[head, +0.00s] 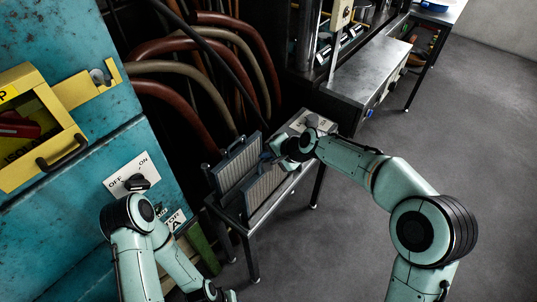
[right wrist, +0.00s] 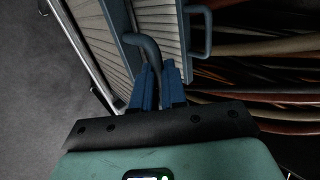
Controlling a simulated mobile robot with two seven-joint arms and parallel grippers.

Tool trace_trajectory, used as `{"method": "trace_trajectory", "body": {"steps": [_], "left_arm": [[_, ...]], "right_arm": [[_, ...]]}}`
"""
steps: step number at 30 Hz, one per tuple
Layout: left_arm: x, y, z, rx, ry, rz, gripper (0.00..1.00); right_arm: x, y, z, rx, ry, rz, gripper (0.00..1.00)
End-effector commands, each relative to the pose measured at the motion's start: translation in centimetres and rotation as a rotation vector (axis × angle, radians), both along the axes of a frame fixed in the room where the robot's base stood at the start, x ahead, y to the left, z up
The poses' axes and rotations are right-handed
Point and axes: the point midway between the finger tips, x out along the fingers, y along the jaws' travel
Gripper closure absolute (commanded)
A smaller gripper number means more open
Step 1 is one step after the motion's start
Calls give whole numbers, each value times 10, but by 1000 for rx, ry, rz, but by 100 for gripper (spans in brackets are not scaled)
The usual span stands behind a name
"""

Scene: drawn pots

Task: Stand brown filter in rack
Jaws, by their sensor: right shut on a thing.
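Two pleated filters in blue-grey frames stand close together on a small dark-legged stand (head: 249,229) in the head view. The nearer one, greyish brown (head: 264,190), leans slightly; it also shows in the right wrist view (right wrist: 90,22). My right gripper (head: 268,157) is at its upper edge, and in the right wrist view its blue fingers (right wrist: 158,88) are shut on that filter's curved handle (right wrist: 147,48). The other filter (head: 237,164) stands behind it, its handle free. The rack's slots and the held filter's lower edge are hidden. My left gripper (head: 217,293) is partly cut off at the bottom edge.
Thick red and tan hoses (head: 190,50) hang behind the filters. A teal cabinet (head: 75,105) with a yellow isolator box (head: 38,135) stands at left. A metal bench (head: 370,65) stands behind at right. The grey floor at right is clear.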

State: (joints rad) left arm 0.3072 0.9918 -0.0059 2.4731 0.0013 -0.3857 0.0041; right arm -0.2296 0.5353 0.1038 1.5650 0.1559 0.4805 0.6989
Motion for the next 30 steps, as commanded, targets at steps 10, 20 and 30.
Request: {"method": "trace_trajectory", "body": {"steps": [10,20,30], "left_arm": [[-1,0,-1,0,0,0,57],[-9,0,-10,0,10,0,57],[-13,0,-15,0,15,0,57]], "right_arm": [[1,0,0,1,-4,-1,100],[0,0,-17,2,-3,-1,100],[1,0,-25,0,-3,-1,100]]}}
